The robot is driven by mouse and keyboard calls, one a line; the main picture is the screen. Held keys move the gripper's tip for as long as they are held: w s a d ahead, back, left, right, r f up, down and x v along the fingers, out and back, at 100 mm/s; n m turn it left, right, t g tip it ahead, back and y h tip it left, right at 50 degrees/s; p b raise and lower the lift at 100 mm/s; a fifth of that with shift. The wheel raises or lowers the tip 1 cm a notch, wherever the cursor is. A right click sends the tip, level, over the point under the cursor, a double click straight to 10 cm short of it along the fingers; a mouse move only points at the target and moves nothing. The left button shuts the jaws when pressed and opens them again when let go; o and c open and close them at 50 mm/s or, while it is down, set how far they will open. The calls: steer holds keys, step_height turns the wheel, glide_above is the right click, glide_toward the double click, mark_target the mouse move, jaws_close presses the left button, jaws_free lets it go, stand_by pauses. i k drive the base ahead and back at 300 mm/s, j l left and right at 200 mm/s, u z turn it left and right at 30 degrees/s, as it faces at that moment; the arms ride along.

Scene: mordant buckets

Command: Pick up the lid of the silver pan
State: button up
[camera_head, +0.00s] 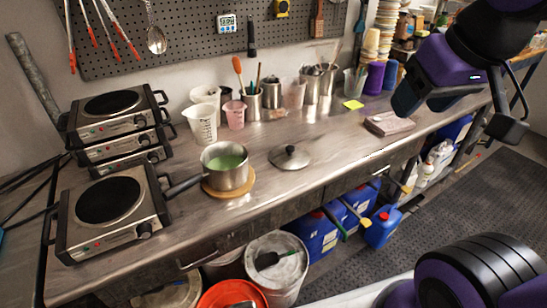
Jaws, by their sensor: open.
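The silver pan (227,168) stands on a round wooden trivet on the metal bench, with pale green liquid inside and its dark handle pointing left. The pan is uncovered. A silver lid (289,158) with a black knob lies flat on the bench just right of the pan, apart from it. My gripper (458,121) is open and empty at the upper right, high and well to the right of the lid. Nothing hides the lid.
Hot plates (110,203) stand at the left. A white measuring jug (200,123), a pink cup (235,114) and tool pots line the back. The bench between lid and cloth is clear. Buckets (277,262) stand below.

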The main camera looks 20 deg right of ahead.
mark_target(286, 156)
steer(key=i+l, duration=0.1)
steer(key=l, duration=0.5)
steer(key=i+l+u, duration=0.15)
steer(key=i+l, duration=0.4)
steer(key=i, duration=0.05)
